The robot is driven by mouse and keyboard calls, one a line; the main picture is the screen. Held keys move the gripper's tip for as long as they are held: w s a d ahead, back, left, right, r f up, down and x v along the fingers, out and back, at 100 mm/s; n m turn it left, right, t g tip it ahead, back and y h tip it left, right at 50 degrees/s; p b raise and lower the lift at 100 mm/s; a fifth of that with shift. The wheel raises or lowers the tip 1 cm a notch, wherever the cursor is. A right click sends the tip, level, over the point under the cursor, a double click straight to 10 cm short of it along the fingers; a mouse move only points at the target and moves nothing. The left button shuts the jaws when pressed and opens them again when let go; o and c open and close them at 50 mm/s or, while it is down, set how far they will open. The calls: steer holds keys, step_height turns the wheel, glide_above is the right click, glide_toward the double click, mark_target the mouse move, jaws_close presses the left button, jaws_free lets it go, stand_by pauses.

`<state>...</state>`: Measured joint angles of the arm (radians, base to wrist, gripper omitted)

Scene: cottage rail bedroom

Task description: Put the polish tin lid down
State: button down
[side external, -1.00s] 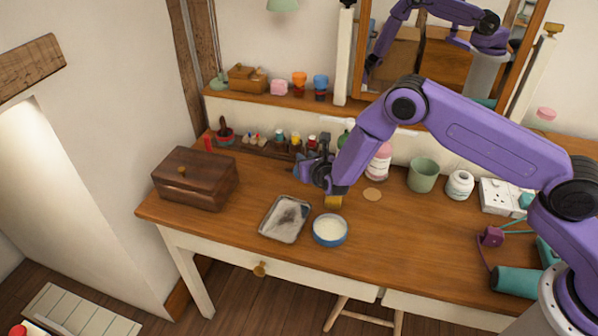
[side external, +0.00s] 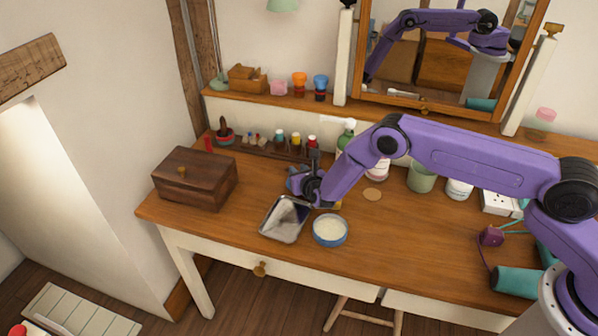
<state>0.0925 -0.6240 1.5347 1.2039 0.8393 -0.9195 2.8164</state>
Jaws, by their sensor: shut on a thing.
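The open blue polish tin (side external: 330,231), with cream-coloured contents, stands on the desk near the front edge. My gripper (side external: 298,190) is low over the desk, behind the tin and to its left, just above the back edge of the metal tray (side external: 283,222). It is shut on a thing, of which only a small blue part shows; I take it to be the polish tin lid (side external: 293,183). The wrist hides most of the jaws and the lid. I cannot tell whether the lid touches the desk or the tray.
A wooden box (side external: 195,180) stands at the left. A rack of small bottles (side external: 270,148) is behind my gripper. A green cup (side external: 421,177) and a white jar (side external: 459,188) stand at the right. The front middle-right desk is clear.

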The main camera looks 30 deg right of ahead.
steer(key=c, duration=0.9)
jaws_free()
steer(key=shift+f, duration=0.15)
steer(key=shift+c, duration=0.2)
steer(key=shift+s+r, duration=0.15)
steer(key=shift+r, duration=0.05)
steer(key=v, duration=1.1)
steer(key=shift+s+r, duration=0.15)
steer(key=shift+s, duration=0.15)
steer(key=shift+a+r, duration=0.1)
steer(key=shift+a, duration=0.05)
